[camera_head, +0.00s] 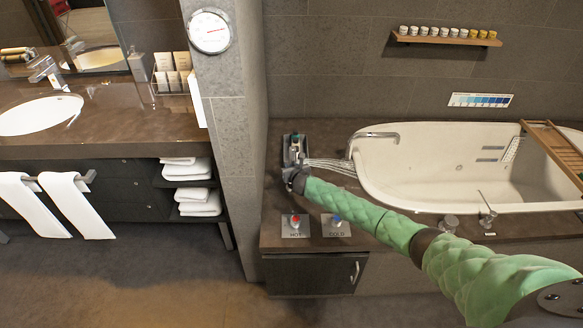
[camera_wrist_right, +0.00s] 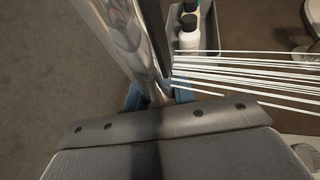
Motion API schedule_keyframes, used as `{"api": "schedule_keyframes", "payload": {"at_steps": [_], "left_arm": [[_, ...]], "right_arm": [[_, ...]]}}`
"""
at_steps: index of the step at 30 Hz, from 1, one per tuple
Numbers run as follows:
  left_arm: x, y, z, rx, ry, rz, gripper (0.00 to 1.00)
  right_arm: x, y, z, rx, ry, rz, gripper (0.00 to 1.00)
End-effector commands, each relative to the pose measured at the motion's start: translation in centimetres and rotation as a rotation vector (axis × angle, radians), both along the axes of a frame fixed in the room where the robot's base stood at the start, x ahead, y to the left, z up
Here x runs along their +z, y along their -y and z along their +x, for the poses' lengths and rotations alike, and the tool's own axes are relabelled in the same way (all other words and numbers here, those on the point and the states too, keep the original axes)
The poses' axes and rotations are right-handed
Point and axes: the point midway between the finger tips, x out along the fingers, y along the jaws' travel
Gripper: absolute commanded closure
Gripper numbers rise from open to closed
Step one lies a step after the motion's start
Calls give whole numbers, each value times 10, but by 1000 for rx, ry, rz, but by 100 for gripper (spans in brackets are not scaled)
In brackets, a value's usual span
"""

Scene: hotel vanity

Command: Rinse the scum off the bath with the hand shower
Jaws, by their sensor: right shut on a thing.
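The white bath (camera_head: 400,190) stands at the right, set in a dark surround. My right gripper (camera_head: 293,178) is over the dark ledge left of the bath. In the right wrist view its blue-tipped fingers (camera_wrist_right: 155,96) are shut on the chrome hand shower (camera_wrist_right: 131,40). White water jets (camera_head: 330,165) run right from beside the gripper toward the bath's left end; they also show in the right wrist view (camera_wrist_right: 250,70). In the head view the gripper mostly hides the hand shower. Small marks show inside the bath; I cannot tell whether they are scum. My left gripper is out of view.
Red HOT (camera_head: 295,221) and blue COLD (camera_head: 336,220) controls sit on the ledge below my arm. A grey tray with small bottles (camera_wrist_right: 189,32) stands behind the gripper. A chrome spout (camera_head: 375,135) and a wooden bath rack (camera_head: 553,150) cross the bath's rim.

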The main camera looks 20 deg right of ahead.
Motion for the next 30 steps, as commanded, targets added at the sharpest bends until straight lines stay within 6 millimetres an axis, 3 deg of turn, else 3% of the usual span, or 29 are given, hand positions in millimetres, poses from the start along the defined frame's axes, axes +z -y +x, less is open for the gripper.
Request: {"api": "schedule_keyframes", "payload": {"at_steps": [5, 6, 9, 10, 22, 30], "left_arm": [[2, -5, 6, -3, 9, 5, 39], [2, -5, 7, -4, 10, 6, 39], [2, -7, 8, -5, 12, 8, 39], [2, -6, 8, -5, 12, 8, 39], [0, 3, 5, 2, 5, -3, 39], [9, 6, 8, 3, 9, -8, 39]], "right_arm": [[1, 0, 0, 0, 1, 0, 100], [1, 0, 0, 0, 1, 0, 71], [1, 0, 0, 0, 1, 0, 51], [0, 0, 0, 0, 0, 0, 49], [2, 1, -6, -1, 0, -1, 49], [14, 0, -37, 2, 0, -1, 49]]}}
